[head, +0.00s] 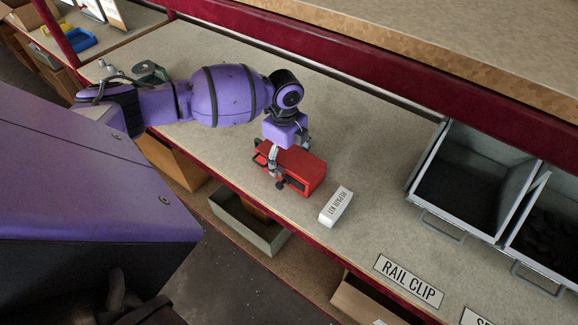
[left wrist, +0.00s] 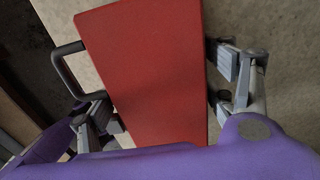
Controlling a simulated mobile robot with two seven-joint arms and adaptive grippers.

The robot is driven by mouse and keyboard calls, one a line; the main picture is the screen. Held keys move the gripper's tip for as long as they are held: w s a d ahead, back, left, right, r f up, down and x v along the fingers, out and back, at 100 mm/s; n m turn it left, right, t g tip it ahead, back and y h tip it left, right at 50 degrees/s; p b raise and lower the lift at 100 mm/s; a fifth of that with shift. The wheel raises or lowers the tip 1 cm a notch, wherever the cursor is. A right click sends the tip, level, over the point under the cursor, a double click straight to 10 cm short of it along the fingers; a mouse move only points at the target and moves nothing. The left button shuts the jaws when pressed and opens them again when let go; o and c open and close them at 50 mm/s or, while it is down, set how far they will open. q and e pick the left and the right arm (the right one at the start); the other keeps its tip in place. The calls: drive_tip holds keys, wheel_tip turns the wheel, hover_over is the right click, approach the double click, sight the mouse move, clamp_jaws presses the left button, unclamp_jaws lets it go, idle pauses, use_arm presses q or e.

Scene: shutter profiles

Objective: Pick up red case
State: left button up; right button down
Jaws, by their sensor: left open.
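The red case (head: 303,168) lies on the workbench, near its front edge in the head view. My left gripper (head: 275,170) is at the case's left part, pointing down, with a finger in front of the near side. In the left wrist view the red case (left wrist: 150,65) fills the middle, with a dark handle at its left side. My left gripper (left wrist: 170,112) is open there, with one finger on each side of the case. A gap shows at the right finger; contact at the left one I cannot tell. My right gripper is not in view.
A white repair kit box (head: 336,206) sits just right of the case. Grey metal bins (head: 472,180) stand farther right, behind a rail clip label (head: 408,280). A red shelf beam (head: 370,70) runs above the bench's back. Open boxes sit below the bench.

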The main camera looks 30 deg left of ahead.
use_arm(q)
drive_tip(key=shift+f, duration=0.35)
drive_tip(key=shift+r, duration=0.1)
drive_tip(key=c, duration=1.3)
drive_tip(key=shift+o, duration=0.2)
